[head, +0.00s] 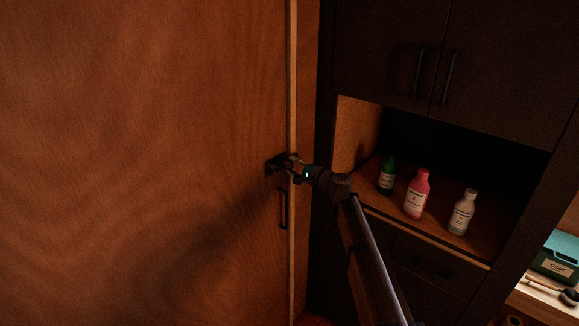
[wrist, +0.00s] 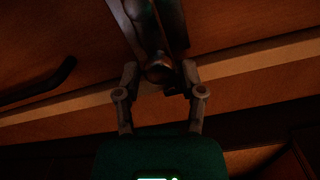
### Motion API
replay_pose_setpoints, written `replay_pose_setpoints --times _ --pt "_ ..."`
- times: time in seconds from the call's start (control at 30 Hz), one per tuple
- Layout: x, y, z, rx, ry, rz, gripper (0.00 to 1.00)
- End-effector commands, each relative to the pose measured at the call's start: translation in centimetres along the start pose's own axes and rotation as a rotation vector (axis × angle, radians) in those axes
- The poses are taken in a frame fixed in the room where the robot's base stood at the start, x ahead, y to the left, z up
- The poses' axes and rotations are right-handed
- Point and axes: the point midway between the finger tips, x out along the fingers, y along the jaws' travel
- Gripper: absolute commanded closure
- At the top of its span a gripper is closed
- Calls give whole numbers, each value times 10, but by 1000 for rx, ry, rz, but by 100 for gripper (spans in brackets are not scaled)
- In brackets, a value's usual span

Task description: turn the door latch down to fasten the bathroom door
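The wooden bathroom door (head: 150,150) fills the left of the head view and looks closed or nearly so against its pale edge strip. The small dark latch is by the door's edge, mostly hidden behind my gripper (head: 280,164) in the head view. In the wrist view, a round dark metal part of the latch (wrist: 158,72) lies between the two fingers of my gripper (wrist: 160,80). The fingers stand apart around it. Shadow hides whether they press on it. The latch's angle is unclear.
A dark vertical door handle (head: 283,208) sits just below my gripper; it also shows at the left of the wrist view (wrist: 40,82). To the right, a cabinet shelf holds a green bottle (head: 387,176), a pink bottle (head: 417,195) and a whitish bottle (head: 462,212).

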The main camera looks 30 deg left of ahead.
Motion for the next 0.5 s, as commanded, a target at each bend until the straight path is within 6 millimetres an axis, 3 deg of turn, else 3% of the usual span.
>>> replay_pose_setpoints --times 0.5 --pt "0 1 4 0 -7 1 30"
